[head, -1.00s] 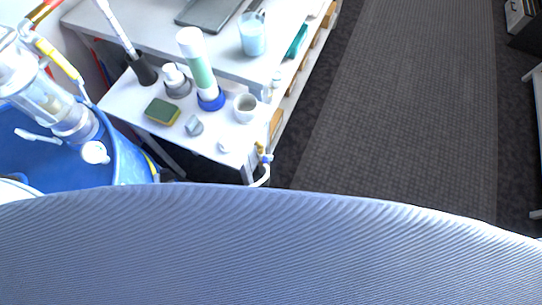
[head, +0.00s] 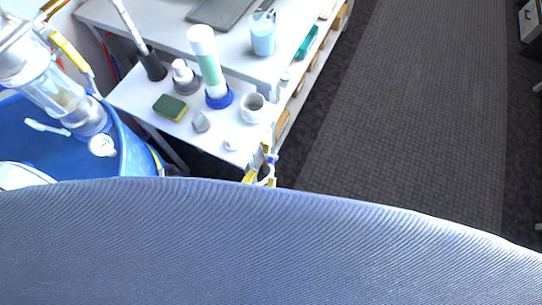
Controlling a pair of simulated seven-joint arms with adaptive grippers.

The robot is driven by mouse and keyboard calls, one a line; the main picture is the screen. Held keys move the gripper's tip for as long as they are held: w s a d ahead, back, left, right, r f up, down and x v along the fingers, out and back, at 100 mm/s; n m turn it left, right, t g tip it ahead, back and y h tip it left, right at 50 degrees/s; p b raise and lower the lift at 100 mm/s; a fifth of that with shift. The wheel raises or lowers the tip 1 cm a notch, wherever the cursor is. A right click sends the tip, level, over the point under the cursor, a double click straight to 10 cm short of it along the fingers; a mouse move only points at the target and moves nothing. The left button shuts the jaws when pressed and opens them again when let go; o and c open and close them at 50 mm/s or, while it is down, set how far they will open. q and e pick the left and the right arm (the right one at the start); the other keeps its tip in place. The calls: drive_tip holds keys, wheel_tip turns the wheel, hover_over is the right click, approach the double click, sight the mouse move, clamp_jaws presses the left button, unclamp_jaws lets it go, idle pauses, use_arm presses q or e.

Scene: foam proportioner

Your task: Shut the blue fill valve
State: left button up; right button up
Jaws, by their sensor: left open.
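My left gripper (head: 262,168) shows small at the front corner of the white table, as yellow and grey parts with a bit of blue. It is open, and I see nothing held in it. Its lower part is cut off by the wide blue-grey surface in front. A clear cylinder (head: 55,95) with metal fittings leans over a blue tub at the left. A yellow lever (head: 70,52) is beside it, and a round white gauge (head: 102,145) is at its lower end. I cannot make out the blue fill valve for sure. My right gripper is not in view.
The blue tub (head: 135,150) stands left of the white table (head: 215,130). The carpet (head: 415,110) at the right is clear.

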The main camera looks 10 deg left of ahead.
sight(271, 157)
use_arm(q)
drive_tip(key=shift+x, duration=3.4)
drive_tip(key=shift+r, duration=0.1)
clamp_jaws()
